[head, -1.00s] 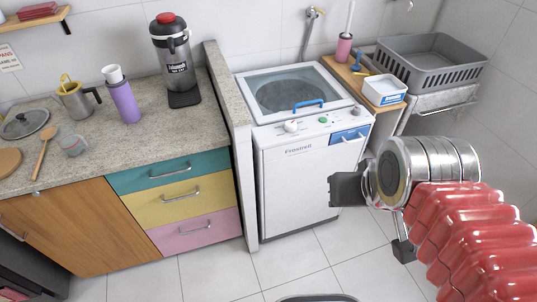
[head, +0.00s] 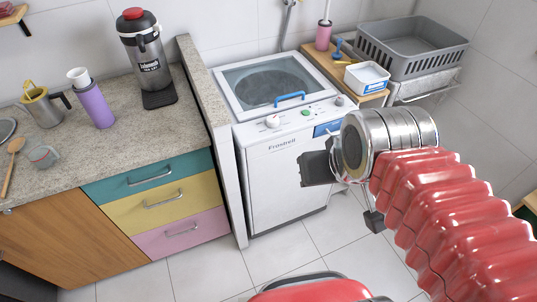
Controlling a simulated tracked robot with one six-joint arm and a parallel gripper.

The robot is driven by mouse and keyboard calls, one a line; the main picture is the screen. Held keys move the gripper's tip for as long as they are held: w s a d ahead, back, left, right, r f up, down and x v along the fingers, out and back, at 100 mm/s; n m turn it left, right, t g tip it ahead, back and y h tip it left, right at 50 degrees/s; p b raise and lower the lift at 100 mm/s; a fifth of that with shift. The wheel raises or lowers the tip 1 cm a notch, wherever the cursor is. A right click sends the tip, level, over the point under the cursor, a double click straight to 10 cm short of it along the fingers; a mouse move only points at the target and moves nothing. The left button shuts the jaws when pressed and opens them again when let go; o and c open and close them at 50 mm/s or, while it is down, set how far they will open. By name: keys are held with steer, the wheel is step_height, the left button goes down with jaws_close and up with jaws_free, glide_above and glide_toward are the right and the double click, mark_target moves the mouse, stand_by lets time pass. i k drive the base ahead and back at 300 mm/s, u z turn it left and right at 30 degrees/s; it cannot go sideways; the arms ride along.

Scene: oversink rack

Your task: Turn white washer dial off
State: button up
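The white washer (head: 285,190), labelled Frostrell, stands in the middle of the view behind my gripper. Its white dial (head: 272,122) is at the left of the sloped control panel; its pointer angle is too small to read. A green button (head: 305,113) and a greyish knob (head: 340,100) sit further right on the panel. My gripper (head: 316,168) is dark and appears in front of the washer's right side, below the panel and apart from the dial. Its fingers are not clear enough to show whether they are open. It hides part of the washer front.
A blue handle (head: 290,98) is on the washer's glass lid. A stone-topped partition (head: 207,85) stands close on the left, beside coloured drawers (head: 150,200). A grey basket (head: 410,48) and a white tub (head: 367,76) are at right. Tiled floor (head: 200,270) is open in front.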

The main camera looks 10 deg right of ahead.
mark_target(273, 122)
steer(key=k, duration=0.65)
steer(key=u, duration=0.35)
steer(key=i, duration=1.5)
steer(key=u, duration=0.3)
